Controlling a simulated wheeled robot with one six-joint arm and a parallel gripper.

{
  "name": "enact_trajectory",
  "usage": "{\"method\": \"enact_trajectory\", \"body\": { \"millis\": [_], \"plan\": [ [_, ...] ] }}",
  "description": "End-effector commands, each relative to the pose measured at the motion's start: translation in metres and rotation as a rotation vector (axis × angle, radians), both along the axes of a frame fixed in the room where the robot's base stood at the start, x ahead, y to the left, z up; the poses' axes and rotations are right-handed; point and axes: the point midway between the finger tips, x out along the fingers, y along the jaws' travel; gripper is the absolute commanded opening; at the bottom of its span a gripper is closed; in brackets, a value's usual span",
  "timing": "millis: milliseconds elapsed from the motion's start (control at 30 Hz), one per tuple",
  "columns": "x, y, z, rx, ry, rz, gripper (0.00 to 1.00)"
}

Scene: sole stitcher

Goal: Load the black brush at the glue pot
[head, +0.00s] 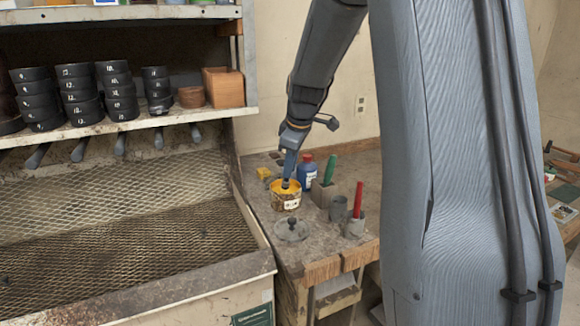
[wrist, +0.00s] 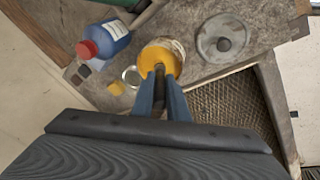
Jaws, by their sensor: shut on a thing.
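The glue pot (head: 286,202) is a tin with a pale label and yellow glue, standing open on the wooden bench; it also shows in the wrist view (wrist: 174,45). My gripper (head: 288,172) points down over the pot's mouth. In the wrist view my gripper (wrist: 161,100) is shut on the dark handle of the black brush (wrist: 159,74). The brush points into the pot's opening. Its bristles are hidden, so I cannot tell how deep they are in the glue. A round grey lid with a dark knob (head: 291,230) lies in front of the pot.
A blue bottle with a red cap (head: 307,173) stands close behind the pot. A block with a green handle (head: 329,169) and a grey cup with a red handle (head: 358,200) stand to the right. A mesh-topped bench (head: 120,225) with shelved black rolls is left.

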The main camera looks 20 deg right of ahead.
Motion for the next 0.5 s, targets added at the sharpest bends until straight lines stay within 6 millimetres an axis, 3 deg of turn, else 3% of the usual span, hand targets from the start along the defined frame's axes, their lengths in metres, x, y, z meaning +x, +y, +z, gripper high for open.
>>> {"method": "enact_trajectory", "body": {
  "millis": [500],
  "plan": [
    [0.000, 0.000, 0.039, -0.001, -0.002, 0.001, 0.00]
  ]
}}
